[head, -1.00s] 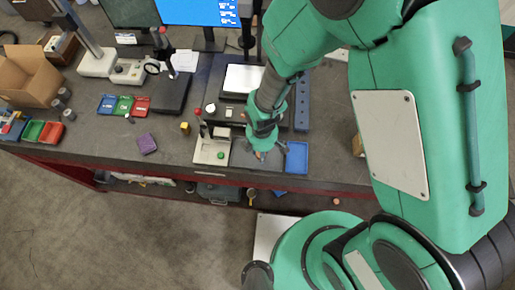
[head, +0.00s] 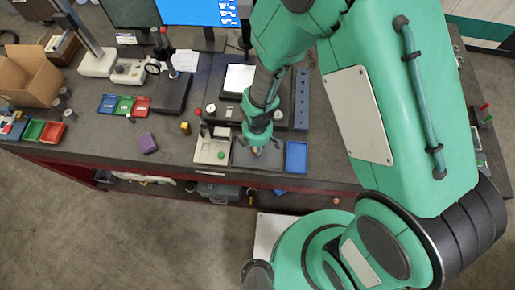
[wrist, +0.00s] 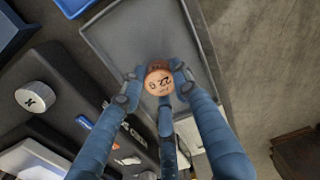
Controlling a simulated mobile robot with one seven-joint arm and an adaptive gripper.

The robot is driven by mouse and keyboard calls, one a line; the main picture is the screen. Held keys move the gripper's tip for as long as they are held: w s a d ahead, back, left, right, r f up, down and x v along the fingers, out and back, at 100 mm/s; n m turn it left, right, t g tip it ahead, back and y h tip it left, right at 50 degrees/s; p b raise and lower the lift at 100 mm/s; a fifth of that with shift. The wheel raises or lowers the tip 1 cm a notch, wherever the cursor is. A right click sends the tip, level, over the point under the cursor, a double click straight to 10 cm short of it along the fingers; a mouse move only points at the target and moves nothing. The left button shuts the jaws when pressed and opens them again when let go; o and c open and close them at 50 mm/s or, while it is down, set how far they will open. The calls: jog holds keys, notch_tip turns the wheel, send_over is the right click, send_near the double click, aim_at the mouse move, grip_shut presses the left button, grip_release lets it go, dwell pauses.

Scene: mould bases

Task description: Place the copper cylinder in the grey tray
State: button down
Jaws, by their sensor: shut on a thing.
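The copper cylinder (wrist: 158,82) is between my fingers in the wrist view, its round end with dark markings facing the camera. My gripper (wrist: 157,84) is shut on it. The grey tray (wrist: 120,35) lies behind and below the cylinder in the wrist view, and I see bare tray floor around it. In the head view my gripper (head: 257,150) is over the grey tray (head: 272,163), at the front of the bench. Whether the cylinder touches the tray floor, I cannot tell.
A blue tray (head: 296,157) lies right of the grey tray. A dark block with a white plate (head: 239,78) is behind. A purple block (head: 147,143) lies farther left. The bench edge is just in front.

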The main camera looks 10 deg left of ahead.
jog(key=shift+f, duration=0.7)
jog(key=shift+f, duration=0.2)
jog(key=c, duration=1.3)
grip_release()
jog(key=shift+r, duration=0.15)
notch_tip(320, 180, up, 12)
jog(key=shift+b, duration=0.35)
jog(key=shift+r, duration=0.1)
